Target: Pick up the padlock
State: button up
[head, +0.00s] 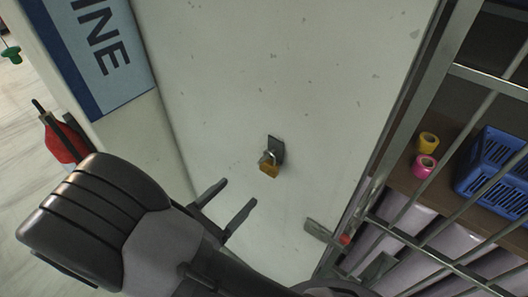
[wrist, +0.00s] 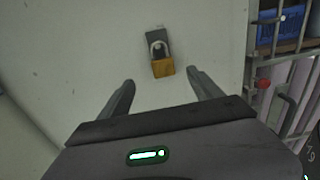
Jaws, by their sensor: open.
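A padlock (head: 269,169) with a brass-yellow body and a grey shackle hangs at a dark grey hasp plate (head: 276,148) on a pale, speckled upright panel (head: 290,60). In the wrist view the padlock (wrist: 163,68) is above and between my fingertips, with the hasp plate (wrist: 157,38) behind its shackle. My gripper (head: 240,191) is open and empty in the head view, to the lower left of the padlock and apart from it. Its two fingers also show in the wrist view (wrist: 160,79), one to each side below the padlock. Whether the shackle is locked I cannot tell.
To the right is a metal barred gate (head: 456,70) with a latch handle (head: 320,231). Behind its bars are a blue crate (head: 495,170), a yellow roll (head: 428,140) and a pink roll (head: 425,166). A blue-and-white sign (head: 100,50) is at upper left. The panel around the padlock is clear.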

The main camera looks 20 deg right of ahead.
send_near(266, 165)
jog(key=x, duration=0.9)
jog(key=shift+w+d+f+p, duration=0.2)
jog(key=shift+d+p, duration=0.15)
jog(key=shift+s+a, duration=0.1)
jog(key=c, duration=0.3)
grip_shut()
jog(key=shift+r, duration=0.15)
